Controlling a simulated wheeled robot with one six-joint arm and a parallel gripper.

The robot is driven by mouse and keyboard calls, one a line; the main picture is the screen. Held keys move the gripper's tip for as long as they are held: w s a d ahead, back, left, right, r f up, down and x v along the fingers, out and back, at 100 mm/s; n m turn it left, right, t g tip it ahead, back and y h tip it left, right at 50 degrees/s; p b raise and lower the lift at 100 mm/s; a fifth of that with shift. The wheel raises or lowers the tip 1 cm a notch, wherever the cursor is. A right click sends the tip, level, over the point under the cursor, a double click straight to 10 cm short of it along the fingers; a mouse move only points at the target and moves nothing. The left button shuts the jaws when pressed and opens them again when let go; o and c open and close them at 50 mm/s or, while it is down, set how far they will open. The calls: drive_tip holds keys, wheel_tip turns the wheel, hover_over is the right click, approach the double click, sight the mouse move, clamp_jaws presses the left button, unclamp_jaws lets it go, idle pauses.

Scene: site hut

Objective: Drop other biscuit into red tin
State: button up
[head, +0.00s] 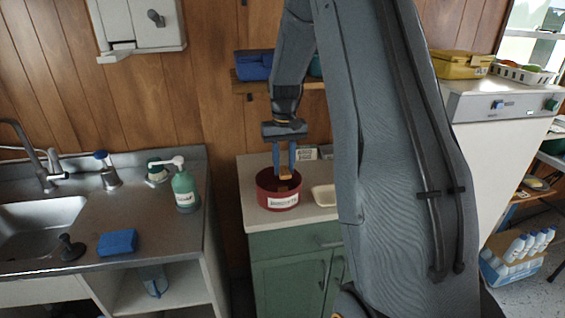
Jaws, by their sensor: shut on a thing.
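The red tin (264,198) with a white label stands on the light top of the green cabinet. My gripper (285,174) points down over the tin, with its blue fingers at the level of the tin's opening. It is shut on a small tan-orange biscuit (285,185). The biscuit shows within the tin's opening; I cannot tell whether it touches the tin's bottom or anything in it. The rest of the tin's inside is mostly hidden.
A cream tray (324,196) stands right of the tin, partly behind my arm. A small labelled card (307,153) is behind. A shelf (250,87) with a blue container (254,66) is above. A green pump bottle (185,187) and blue sponge (117,242) are on the sink counter.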

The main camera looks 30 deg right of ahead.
sight(283, 171)
drive_tip(key=shift+f, duration=0.4)
drive_tip(key=o, duration=1.1)
drive_tip(key=shift+r+b, duration=1.2)
drive_tip(key=shift+r, duration=2.8)
drive_tip(key=shift+s+a, duration=0.1)
drive_tip(key=shift+a, duration=0.05)
drive_tip(key=s+a+f+n, duration=0.1)
drive_tip(key=s+a+f, duration=0.1)
drive_tip(key=s+a, duration=0.3)
drive_tip(key=s+a+f+n+t, duration=0.1)
drive_tip(key=s+a+f, duration=0.2)
drive_tip(key=s+a, duration=0.3)
drive_tip(key=s+a+f+n, duration=0.1)
drive_tip(key=s+a+f, duration=0.2)
drive_tip(key=s+a, duration=0.3)
drive_tip(key=s, duration=0.5)
drive_tip(key=shift+s+f, duration=0.2)
drive_tip(key=shift+s, duration=0.05)
